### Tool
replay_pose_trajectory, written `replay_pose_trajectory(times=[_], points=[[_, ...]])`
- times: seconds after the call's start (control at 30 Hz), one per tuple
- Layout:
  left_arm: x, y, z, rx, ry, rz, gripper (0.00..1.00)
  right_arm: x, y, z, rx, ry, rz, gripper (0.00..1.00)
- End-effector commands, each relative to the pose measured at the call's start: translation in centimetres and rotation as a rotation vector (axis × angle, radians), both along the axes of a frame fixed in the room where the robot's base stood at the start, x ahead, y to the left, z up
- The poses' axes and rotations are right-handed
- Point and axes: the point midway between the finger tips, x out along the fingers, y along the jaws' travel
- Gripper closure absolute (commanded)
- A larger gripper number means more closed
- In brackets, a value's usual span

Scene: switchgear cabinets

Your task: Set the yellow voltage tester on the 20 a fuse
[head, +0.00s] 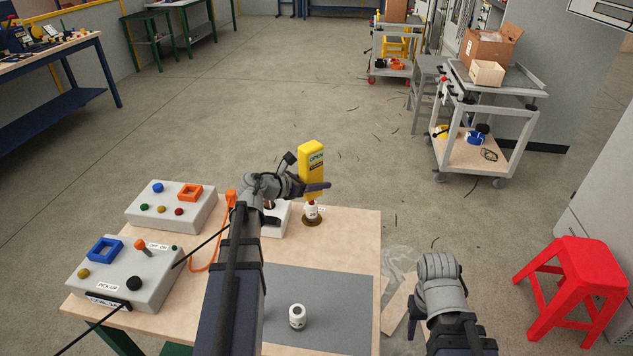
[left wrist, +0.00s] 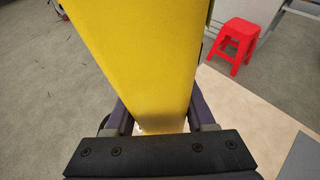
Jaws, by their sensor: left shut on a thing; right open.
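My left gripper (head: 312,188) is shut on the yellow voltage tester (head: 312,162) and holds it upright. The tester also fills the middle of the left wrist view (left wrist: 145,60). Directly below it in the head view is a small white fuse (head: 311,211) on a dark round base (head: 312,221); I cannot tell whether tester and fuse touch. A second white fuse (head: 297,316) stands on the grey mat (head: 340,290). Their ratings are too small to read. My right gripper (head: 413,322) is open, right of the table, with its fingers mostly hidden.
The wooden table (head: 350,225) carries two grey control boxes, one at the back left (head: 172,207) and one at the front left (head: 128,275). An orange cable (head: 212,262) runs beside my left arm. A red stool (head: 573,290) stands right. The mat's right part is clear.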

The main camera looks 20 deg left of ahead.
Motion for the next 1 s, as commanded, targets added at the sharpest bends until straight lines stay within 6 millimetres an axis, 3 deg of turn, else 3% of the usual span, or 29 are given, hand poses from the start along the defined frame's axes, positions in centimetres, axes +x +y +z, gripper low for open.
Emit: replay_pose_trajectory(times=[0.47, 1.0], points=[[0.0, 0.0, 0.5, 0.000, -0.001, 0.000, 1.00, 0.0, 0.0, 0.4, 0.000, 0.000, 0.000, 0.50], [0.0, 0.0, 4.5, 0.000, -0.001, 0.000, 1.00, 0.0, 0.0, 4.5, 0.000, 0.000, 0.000, 0.50]])
